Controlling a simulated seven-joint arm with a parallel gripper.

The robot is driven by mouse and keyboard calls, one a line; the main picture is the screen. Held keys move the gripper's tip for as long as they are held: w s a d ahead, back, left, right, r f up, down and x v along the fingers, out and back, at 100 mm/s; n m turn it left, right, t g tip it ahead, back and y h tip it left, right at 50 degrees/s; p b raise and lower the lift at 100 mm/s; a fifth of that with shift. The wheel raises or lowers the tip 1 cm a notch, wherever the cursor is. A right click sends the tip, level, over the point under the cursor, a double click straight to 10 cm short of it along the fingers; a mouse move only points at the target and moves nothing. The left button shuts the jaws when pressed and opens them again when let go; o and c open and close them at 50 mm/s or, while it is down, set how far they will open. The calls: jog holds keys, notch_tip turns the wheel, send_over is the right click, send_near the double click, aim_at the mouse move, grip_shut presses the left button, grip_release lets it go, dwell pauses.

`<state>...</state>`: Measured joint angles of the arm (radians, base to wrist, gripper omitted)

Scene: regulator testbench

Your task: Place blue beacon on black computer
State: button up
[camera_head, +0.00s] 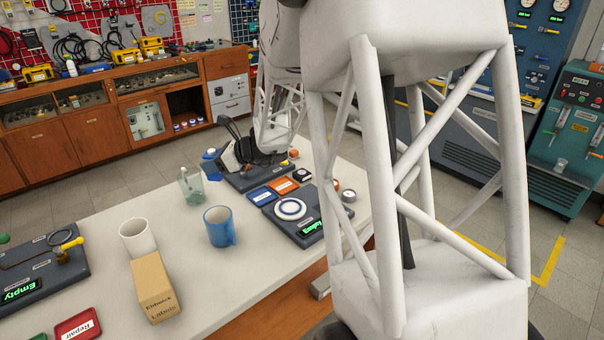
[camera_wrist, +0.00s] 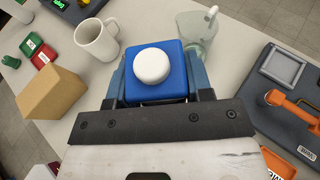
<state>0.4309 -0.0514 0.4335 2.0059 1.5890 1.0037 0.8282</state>
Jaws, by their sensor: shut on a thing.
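My gripper (camera_wrist: 158,84) is shut on a blue block with a white round dome on top, the blue beacon (camera_wrist: 152,66). In the head view the blue beacon (camera_head: 210,164) shows at the dark gripper's left side, by the far edge of the table; its underside is hidden.
A clear glass (camera_head: 191,187), white mug (camera_head: 137,238), blue mug (camera_head: 219,227) and cardboard box (camera_head: 154,288) stand on the white table. A red "Repair" tray (camera_head: 78,326) is at front left. Blue and orange trays lie by the round pad. The table centre is partly clear.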

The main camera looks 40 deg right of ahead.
jog(key=s+d+m+t+h, duration=0.1)
jog(key=s+d, duration=0.3)
jog(key=d, duration=0.4)
jog(key=s+d+m+t+h, duration=0.1)
jog(key=s+d+m+h, duration=0.1)
jog(key=s+d, duration=0.45)
jog(key=s+d+m+h, duration=0.1)
jog(key=s+d, duration=0.2)
jog(key=d, duration=0.6)
notch_tip(320, 180, down, 7)
jog(key=shift+d, duration=0.15)
jog(key=shift+w, duration=0.1)
send_over(302, 172)
jog(key=shift+f, duration=0.8)
jog(key=shift+f, duration=0.1)
jog(key=shift+f, duration=1.65)
jog(key=shift+f, duration=0.15)
